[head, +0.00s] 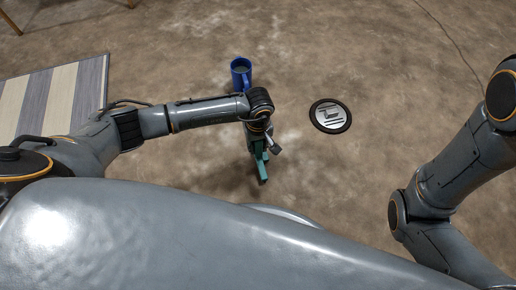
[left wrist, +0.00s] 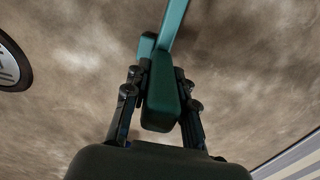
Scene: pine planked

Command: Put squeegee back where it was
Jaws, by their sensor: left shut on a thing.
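My left gripper (head: 260,143) is shut on a teal squeegee (head: 262,170) and points down over the brown floor. In the left wrist view, the squeegee (left wrist: 161,101) sits between the two fingers of my left gripper (left wrist: 160,92), with its narrower teal part running up out of the top of the frame. The squeegee's far end is cut off in that view, and my wrist and gripper partly hide it in the head view. My right arm shows at the right of the head view, but its gripper is out of the frame.
A blue mug-like container with a handle (head: 241,73) stands beyond my left wrist. A round black-rimmed disc with a grey marked face (head: 329,116) lies to the right. A striped rug (head: 50,97) is at the left. Wooden legs (head: 12,22) show top left. The floor between is clear.

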